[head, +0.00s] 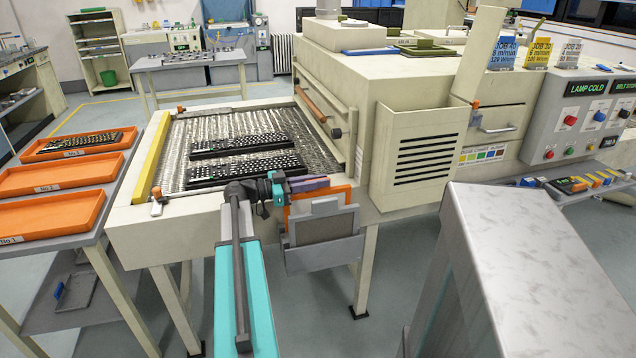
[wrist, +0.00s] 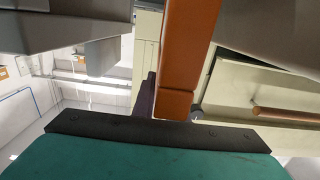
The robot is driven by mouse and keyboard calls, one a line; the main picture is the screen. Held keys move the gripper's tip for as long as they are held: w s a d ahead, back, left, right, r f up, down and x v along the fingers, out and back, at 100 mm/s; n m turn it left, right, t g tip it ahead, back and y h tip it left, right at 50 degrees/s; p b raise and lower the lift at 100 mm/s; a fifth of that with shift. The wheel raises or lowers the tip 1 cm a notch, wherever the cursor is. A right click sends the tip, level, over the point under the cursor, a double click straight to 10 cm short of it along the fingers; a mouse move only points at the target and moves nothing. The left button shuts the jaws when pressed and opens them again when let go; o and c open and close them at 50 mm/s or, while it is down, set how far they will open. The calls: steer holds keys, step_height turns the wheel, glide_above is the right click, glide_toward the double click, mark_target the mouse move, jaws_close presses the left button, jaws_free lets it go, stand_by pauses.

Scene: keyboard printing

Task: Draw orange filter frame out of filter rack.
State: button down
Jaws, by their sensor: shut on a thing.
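The orange filter frame (head: 340,190) is at the filter rack (head: 325,254) on the near side of the conveyor machine, in the head view. Its top and left edges show around a grey panel; its lower part is hidden. The rack is a grey pocket. My gripper (head: 308,185) reaches the frame's upper left edge, with its purple fingers along the top, and is shut on it. In the wrist view the orange edge (wrist: 188,55) runs down to the fingers, beside a dark purple finger (wrist: 147,96). I cannot tell how far the frame sits in the rack.
Two dark keyboard plates (head: 245,168) lie on the conveyor (head: 190,130) behind my gripper. A cream slotted box (head: 415,150) stands right of the rack. Orange trays (head: 60,178) are on a left bench. A grey cabinet (head: 530,260) fills the near right.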

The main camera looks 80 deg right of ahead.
steer(key=shift+r+p, duration=3.9)
steer(key=shift+r, duration=0.65)
step_height(320, 180, up, 4)
steer(key=p, duration=0.4)
steer(key=shift+w, duration=0.1)
